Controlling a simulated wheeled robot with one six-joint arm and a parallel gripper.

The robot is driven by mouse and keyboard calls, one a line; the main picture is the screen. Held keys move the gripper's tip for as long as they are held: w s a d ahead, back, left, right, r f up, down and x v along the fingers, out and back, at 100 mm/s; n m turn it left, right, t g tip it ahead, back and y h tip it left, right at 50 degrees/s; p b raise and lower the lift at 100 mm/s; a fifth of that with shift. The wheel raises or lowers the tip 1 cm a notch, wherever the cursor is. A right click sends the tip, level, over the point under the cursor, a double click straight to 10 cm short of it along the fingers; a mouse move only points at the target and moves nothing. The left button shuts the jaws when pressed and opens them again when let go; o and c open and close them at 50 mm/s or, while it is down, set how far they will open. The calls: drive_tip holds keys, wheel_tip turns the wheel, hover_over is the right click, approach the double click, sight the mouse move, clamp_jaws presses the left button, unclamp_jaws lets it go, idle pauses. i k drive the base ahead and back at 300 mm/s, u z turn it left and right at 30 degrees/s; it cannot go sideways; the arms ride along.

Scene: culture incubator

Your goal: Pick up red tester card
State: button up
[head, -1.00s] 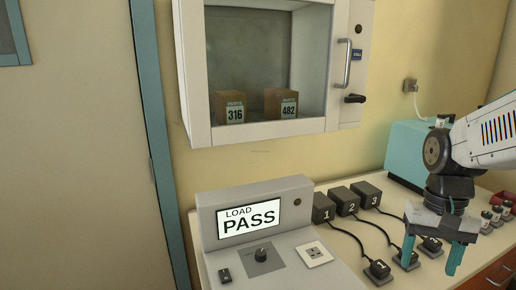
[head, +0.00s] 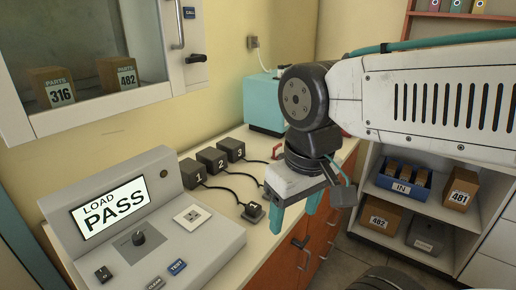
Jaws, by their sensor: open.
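No red tester card can be made out for certain. Small upright items with coloured marks, including a reddish one (head: 434,5), stand on the shelf at the top right, cut off by the picture edge. My gripper (head: 296,218) has teal fingers, spread apart and pointing down. It appears over the front edge of the counter, with nothing seen between the fingers. It is far from the shelf items in the picture.
The tester console (head: 213,235) reads LOAD PASS. Black blocks numbered 1 (head: 192,173), 2 (head: 212,160) and 3 (head: 231,149) stand on the counter (head: 262,225). A shelf unit (head: 436,212) at right holds a blue IN bin (head: 403,185) and boxes.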

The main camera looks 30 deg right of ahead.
sight(277, 149)
drive_tip(key=u, duration=3.4)
drive_tip(key=k, duration=1.85)
drive_tip(key=z, duration=2.35)
drive_tip(key=i, duration=0.5)
drive_tip(key=u, duration=0.1)
